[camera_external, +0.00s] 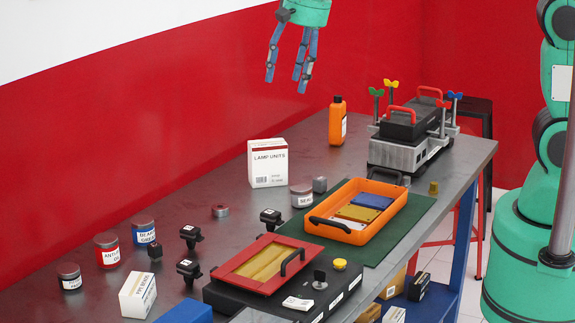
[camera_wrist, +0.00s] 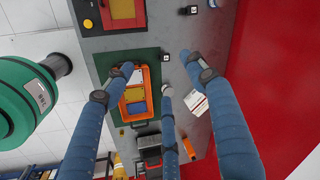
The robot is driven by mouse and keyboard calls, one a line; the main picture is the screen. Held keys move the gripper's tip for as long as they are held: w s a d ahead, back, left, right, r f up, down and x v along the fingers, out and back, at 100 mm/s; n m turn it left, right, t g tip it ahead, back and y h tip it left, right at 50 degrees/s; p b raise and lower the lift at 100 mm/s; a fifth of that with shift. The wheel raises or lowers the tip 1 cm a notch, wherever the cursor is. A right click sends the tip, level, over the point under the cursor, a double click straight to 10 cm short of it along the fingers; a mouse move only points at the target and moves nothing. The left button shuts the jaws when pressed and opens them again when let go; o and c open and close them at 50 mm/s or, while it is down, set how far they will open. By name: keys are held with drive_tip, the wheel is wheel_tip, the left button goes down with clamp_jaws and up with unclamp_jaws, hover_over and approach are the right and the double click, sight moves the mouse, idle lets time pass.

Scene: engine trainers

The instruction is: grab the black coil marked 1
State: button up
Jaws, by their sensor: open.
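Several small black coils with white labels are on the grey table: one near the orange tray (camera_external: 270,217), one further left (camera_external: 190,235), and one nearer the front (camera_external: 188,269). Their numbers are too small to read, so I cannot tell which is marked 1. My gripper (camera_external: 288,82), with blue fingers, is open and empty, high above the far part of the table. Its spread fingers (camera_wrist: 157,72) fill much of the wrist view.
An orange tray (camera_external: 401,217) sits on a green mat (camera_external: 420,222). A white lamp-units box (camera_external: 268,165), orange bottle (camera_external: 337,122) and engine model (camera_external: 400,153) stand behind. A red-framed black unit (camera_external: 232,279) is in front. Jars (camera_external: 107,250) line the left side, near the red wall.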

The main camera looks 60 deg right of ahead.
drive_tip(key=w+a+f+m+g, duration=0.1)
drive_tip(key=w+a+f+m, duration=0.3)
drive_tip(key=w+a+f, duration=0.65)
drive_tip(key=m+g, duration=0.1)
drive_tip(key=m, duration=0.3)
hover_over(187, 264)
wheel_tip(187, 264, down, 17)
drive_tip(key=shift+d+h+p, duration=0.15)
drive_tip(key=shift+h+p, duration=0.25)
drive_tip(key=shift+f+b, duration=0.6)
drive_tip(key=shift+f, duration=3.7)
drive_tip(key=shift+f+b, duration=0.6)
drive_tip(key=shift+f, duration=2.05)
